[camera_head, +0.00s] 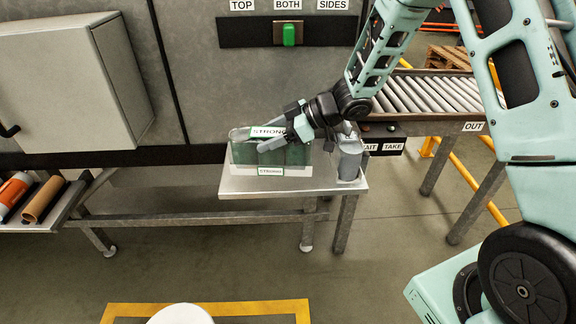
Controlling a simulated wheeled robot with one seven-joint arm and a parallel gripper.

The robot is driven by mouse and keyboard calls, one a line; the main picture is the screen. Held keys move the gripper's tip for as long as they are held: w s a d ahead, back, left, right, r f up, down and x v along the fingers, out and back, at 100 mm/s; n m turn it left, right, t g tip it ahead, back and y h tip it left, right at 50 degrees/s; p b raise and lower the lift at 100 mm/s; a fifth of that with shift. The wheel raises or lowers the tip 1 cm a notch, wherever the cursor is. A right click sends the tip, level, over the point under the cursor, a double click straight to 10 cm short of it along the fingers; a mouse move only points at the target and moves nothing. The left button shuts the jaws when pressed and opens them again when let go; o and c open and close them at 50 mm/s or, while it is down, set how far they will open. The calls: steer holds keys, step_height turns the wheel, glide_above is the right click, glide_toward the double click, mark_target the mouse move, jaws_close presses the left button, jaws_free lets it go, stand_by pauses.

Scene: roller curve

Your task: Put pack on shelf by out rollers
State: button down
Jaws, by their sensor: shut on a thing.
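The pack (285,155) is a green block of bottles or cans in clear wrap, with white "STRONG" labels on its top and front. It is upright over the pale metal shelf (290,186), left of the out rollers (430,92). Its base is at the shelf top; I cannot tell whether it bears fully on it. My gripper (258,139) reaches in from the right and is shut on the upper part of the pack. My fingers and wrist hide part of its top and right side.
A grey container (349,158) stands at the shelf's right end, close to the pack. A dark panel with "WAIT" and "TAKE" signs (385,146) is to the right. A grey cabinet (60,85) is at left. A lower left shelf (40,224) holds rolls. Open floor lies in front.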

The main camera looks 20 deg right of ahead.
steer(key=w+d+r+m+t+h+b, duration=0.2)
steer(key=w+r+m+t, duration=0.1)
steer(key=w, duration=0.3)
step_height(320, 180, down, 9)
steer(key=p, duration=0.1)
steer(key=shift+w+f, duration=0.2)
steer(key=shift+w, duration=0.1)
steer(key=shift+a+f, duration=0.1)
steer(key=shift+f, duration=0.05)
steer(key=shift+c, duration=1.6)
jaws_free()
steer(key=shift+f, duration=0.1)
